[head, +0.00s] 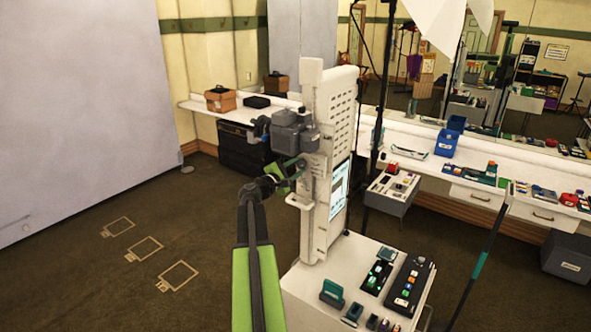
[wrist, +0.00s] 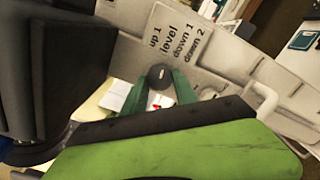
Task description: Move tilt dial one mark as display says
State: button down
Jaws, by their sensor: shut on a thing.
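The tilt dial (wrist: 160,76) is a dark round knob on the pale column, in the wrist view. A label plate (wrist: 178,38) beside it reads "up 1", "level", "down 1", "down 2". My gripper (wrist: 159,88) has its green fingers on either side of the knob and is shut on it. Which mark the dial points to cannot be made out. In the head view my gripper (head: 297,168) reaches the white column (head: 333,130), hiding the dial. The display (head: 339,190) is a lit screen on the column's right side; its text is too small to read.
A grey boxy unit (head: 293,131) juts from the column above my gripper. The column stands on a white cabinet (head: 310,282) holding a black button panel (head: 409,284) and small items. A long counter (head: 420,160) runs behind. The floor at left is open.

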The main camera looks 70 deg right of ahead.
jog(key=m, duration=0.4)
jog(key=shift+w+r, duration=0.1)
jog(key=shift+r, duration=0.05)
jog(key=c, duration=1)
grip_release()
jog(key=shift+o, duration=0.2)
jog(key=v, duration=1.7)
jog(key=shift+a, duration=0.2)
